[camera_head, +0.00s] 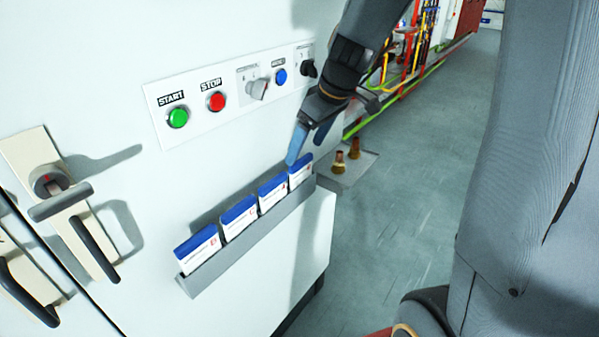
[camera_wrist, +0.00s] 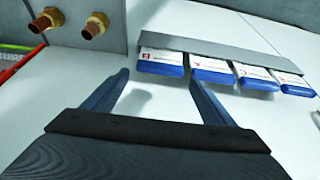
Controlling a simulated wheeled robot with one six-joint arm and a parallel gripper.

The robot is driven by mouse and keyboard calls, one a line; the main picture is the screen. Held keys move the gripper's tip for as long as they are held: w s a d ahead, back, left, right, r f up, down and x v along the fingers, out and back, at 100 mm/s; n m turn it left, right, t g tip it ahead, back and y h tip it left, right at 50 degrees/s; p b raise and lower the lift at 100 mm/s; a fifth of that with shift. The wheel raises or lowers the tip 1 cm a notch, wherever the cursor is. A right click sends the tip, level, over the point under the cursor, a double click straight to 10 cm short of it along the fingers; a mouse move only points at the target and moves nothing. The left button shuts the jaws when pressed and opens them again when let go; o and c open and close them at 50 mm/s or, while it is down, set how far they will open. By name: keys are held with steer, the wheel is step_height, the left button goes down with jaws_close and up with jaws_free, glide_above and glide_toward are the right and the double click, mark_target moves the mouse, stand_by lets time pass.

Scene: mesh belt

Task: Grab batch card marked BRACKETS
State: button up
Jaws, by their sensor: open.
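Several white cards with blue top edges stand in a row in a grey holder (camera_head: 250,232) on the white cabinet front. In the head view there is a leftmost card (camera_head: 199,248), a second card (camera_head: 239,218), a third card (camera_head: 272,192) and a rightmost card (camera_head: 300,171). Their print is too small to read, so I cannot tell which is marked BRACKETS. My gripper (camera_head: 307,148) is near the rightmost card, partly overlapping it in this view. In the wrist view my gripper (camera_wrist: 158,85) is open and empty, with the nearest card (camera_wrist: 160,62) just beyond its fingertips.
Above the holder is a panel with a green START button (camera_head: 178,117), a red STOP button (camera_head: 216,101), a blue button (camera_head: 281,76) and knobs. Brass fittings (camera_head: 354,148) stick out right of the holder. Door handles (camera_head: 75,205) are at left. Open floor (camera_head: 420,190) lies right.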

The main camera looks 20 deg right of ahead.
mark_target(303, 160)
steer(key=shift+w+f, duration=0.1)
steer(key=shift+f, duration=0.55)
steer(key=shift+p+x, duration=0.9)
steer(key=shift+x, duration=1.35)
steer(key=shift+d+f, duration=0.1)
steer(key=shift+d, duration=0.05)
steer(key=c, duration=0.8)
